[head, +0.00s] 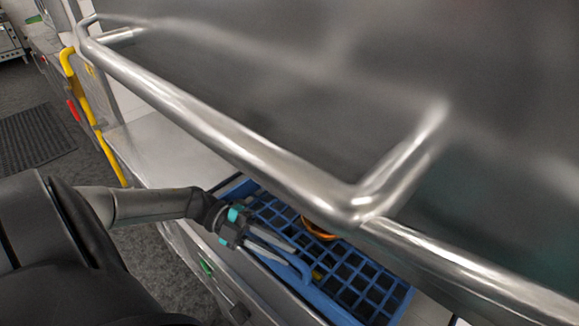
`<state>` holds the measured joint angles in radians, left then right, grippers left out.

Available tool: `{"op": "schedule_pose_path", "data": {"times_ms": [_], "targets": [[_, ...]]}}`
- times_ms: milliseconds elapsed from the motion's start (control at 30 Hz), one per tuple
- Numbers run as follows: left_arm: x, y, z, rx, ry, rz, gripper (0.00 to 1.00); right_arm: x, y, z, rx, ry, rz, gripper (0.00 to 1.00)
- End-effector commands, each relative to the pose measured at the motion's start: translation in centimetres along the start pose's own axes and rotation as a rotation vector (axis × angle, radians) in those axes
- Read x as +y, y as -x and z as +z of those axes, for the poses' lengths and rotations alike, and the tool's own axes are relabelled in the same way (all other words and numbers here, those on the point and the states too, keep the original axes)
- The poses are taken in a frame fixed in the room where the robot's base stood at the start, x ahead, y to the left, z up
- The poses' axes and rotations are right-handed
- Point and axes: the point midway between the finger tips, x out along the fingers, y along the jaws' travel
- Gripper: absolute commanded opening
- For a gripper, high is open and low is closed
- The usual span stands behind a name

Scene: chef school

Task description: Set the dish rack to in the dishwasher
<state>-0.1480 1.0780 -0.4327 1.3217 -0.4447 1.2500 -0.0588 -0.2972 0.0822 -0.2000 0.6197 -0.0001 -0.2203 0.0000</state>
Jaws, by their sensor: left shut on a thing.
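The blue dish rack (388,296) sits low in the dishwasher, under the raised metal hood (280,75). Its open grid base shows, and its far part is hidden behind the metal handle bar. An orange-brown round item (318,230) shows in the rack, partly hidden by the bar. My left gripper (292,258) reaches in from the left at the rack's near side. It is shut on the rack's near blue rim. My right gripper is not in the picture.
A thick metal handle bar (235,138) crosses above the rack, close over my left gripper. A steel counter (150,150) lies to the left, with a yellow pipe (92,115) beyond. A dark floor mat (35,137) lies at far left.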

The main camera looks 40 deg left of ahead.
Motion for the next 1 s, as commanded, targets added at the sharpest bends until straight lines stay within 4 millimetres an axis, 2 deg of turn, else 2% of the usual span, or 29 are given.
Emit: {"op": "schedule_pose_path", "data": {"times_ms": [33,300,333,600,867,1000], "targets": [[0.2,0.1,0.6,-0.024,0.003,0.002,0.00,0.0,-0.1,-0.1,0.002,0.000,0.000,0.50],[0.2,0.1,0.7,-0.027,0.003,0.002,0.00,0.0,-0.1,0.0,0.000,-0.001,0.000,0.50],[0.2,0.1,0.7,-0.027,0.003,0.002,0.23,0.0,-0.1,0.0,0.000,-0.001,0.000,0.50],[0.1,0.1,0.6,-0.022,0.002,0.000,0.52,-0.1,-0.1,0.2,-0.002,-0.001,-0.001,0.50],[0.1,0.2,0.5,-0.021,0.002,0.000,0.52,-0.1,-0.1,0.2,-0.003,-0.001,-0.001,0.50],[0.2,1.5,0.6,-0.024,0.003,0.002,0.52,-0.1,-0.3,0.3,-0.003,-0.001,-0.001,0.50]]}}
